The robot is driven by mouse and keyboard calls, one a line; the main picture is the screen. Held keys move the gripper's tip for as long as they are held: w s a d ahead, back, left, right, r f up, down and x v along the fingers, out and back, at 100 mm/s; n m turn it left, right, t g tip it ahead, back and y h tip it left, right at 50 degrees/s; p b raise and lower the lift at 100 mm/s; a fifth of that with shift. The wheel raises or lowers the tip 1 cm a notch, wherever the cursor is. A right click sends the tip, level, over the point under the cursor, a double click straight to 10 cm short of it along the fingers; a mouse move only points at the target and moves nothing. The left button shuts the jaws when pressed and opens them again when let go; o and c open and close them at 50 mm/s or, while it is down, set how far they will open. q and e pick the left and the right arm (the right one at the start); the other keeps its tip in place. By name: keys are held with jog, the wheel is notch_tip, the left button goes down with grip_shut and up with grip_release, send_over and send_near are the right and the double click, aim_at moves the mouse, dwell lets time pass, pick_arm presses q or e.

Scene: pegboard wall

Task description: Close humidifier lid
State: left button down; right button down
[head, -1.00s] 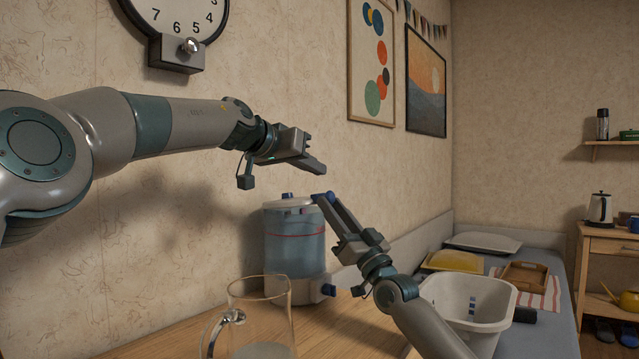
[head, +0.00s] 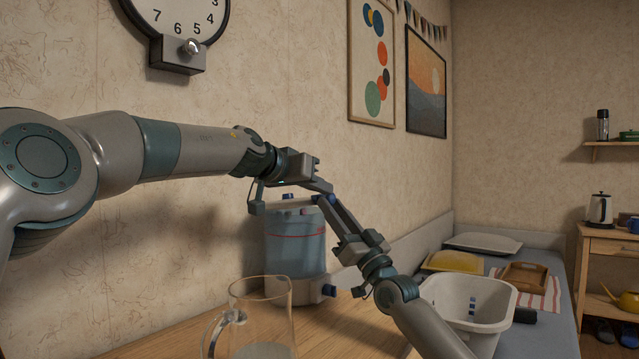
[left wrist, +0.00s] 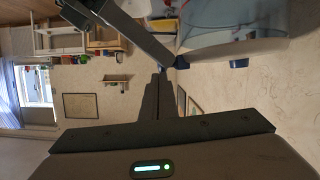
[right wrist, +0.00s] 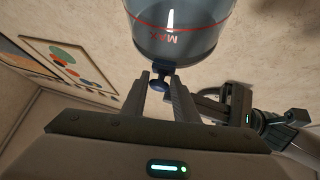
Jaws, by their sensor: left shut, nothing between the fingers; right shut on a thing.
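The humidifier (head: 296,243) has a clear blue tank with a red line, on a white base on the table. Its pale lid (head: 292,207) lies across the tank top, partly hidden by my grippers; whether it is fully seated I cannot tell. A blue knob (head: 288,196) shows on top. My right gripper (head: 326,201) is at the lid's right edge, shut on a small blue tab (right wrist: 158,84), which shows between its fingers in the right wrist view. My left gripper (head: 324,188) is shut and empty, just above the right fingertips. Its closed fingers show in the left wrist view (left wrist: 157,95).
A glass jug (head: 262,315) stands on the wooden table (head: 190,335) in front of the humidifier. A white basin (head: 465,310) is at the right. The wall with a clock (head: 178,30) runs close behind my left arm.

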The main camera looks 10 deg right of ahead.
pick_arm(q)
jog(key=shift+s+d+f, duration=0.1)
jog(key=shift+d+f, duration=0.15)
jog(key=shift+f, duration=0.45)
pick_arm(e)
jog(key=shift+a+f, duration=0.15)
jog(key=shift+a, duration=0.3)
jog(key=c, duration=1.4)
grip_release()
jog(key=shift+s, duration=0.1)
pick_arm(q)
jog(key=shift+w+a+f, duration=0.25)
jog(key=shift+a, duration=0.05)
jog(key=shift+w+r, duration=0.1)
jog(key=shift+r, duration=0.15)
pick_arm(e)
jog(key=shift+w+d+f, duration=0.1)
jog(key=shift+w, duration=0.15)
jog(key=v, duration=0.7)
jog(key=shift+f, duration=0.1)
jog(key=shift+s, duration=0.1)
